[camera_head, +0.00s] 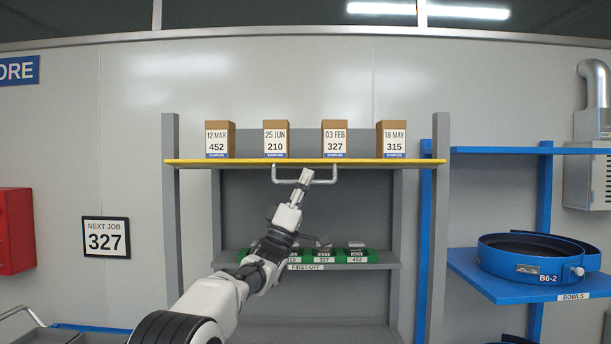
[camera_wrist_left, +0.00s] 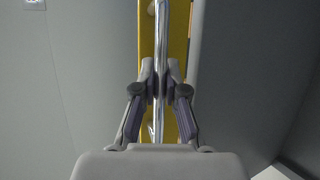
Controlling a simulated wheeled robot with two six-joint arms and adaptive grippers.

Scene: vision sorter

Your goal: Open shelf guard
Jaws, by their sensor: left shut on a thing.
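The shelf guard's metal handle (camera_head: 320,181) hangs below the yellow front edge (camera_head: 230,162) of the upper shelf. The far side of the grip is hidden in the head view. My right gripper is not in view.
Several brown sample boxes (camera_head: 335,139) stand on the upper shelf. Green trays (camera_head: 372,256) with small parts sit on the lower shelf, partly behind my left arm. Grey posts (camera_head: 172,215) flank the shelf. A blue bowl (camera_head: 520,260) stands on the blue rack at right.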

